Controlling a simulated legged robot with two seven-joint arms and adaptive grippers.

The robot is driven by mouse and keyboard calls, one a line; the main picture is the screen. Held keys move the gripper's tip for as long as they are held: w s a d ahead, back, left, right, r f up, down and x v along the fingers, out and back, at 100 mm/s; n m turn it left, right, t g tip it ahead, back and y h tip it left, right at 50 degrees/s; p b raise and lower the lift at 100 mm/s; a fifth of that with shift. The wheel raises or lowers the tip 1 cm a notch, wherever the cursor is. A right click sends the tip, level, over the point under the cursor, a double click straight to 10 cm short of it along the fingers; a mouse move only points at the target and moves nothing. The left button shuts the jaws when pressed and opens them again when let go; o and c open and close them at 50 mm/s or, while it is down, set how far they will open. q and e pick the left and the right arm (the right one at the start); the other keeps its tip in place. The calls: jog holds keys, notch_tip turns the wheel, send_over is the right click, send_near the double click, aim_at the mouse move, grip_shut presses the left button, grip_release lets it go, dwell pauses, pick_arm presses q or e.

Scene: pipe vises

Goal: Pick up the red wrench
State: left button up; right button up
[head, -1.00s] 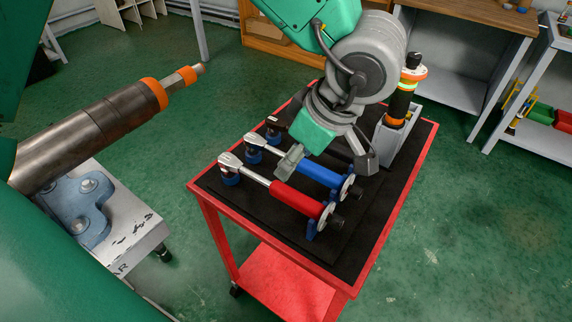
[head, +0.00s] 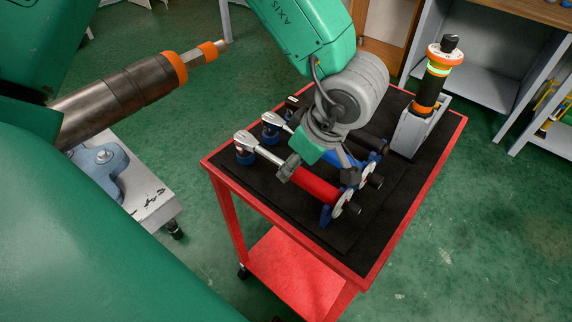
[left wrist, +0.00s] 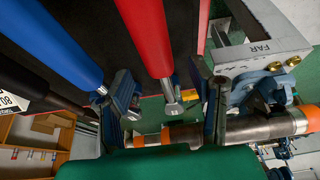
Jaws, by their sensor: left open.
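The red wrench (head: 312,186) lies on the black mat of the red cart, its silver head (head: 243,142) to the left, held up by blue supports. My left gripper (head: 319,172) is open, low over the red handle and partly covering it. In the left wrist view the red wrench (left wrist: 148,38) runs between the two open fingers of my left gripper (left wrist: 170,102). I cannot tell whether the fingers touch it. My right gripper is not in view.
A blue wrench (left wrist: 58,42) lies close beside the red one, with a black wrench (left wrist: 28,88) beyond it. A black-and-orange tool (head: 432,82) stands upright in a grey holder (head: 411,132). A pipe with orange rings (head: 125,98) is at the left, near a stand marked FAR (left wrist: 262,48).

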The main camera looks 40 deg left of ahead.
pick_arm(q)
jog(key=x, duration=0.3)
jog(key=shift+d+b, duration=0.1)
jog(key=shift+b, duration=0.2)
jog(key=shift+c, duration=0.4)
grip_shut()
jog(key=shift+r, duration=0.1)
notch_tip(320, 180, up, 10)
jog(key=p, duration=0.3)
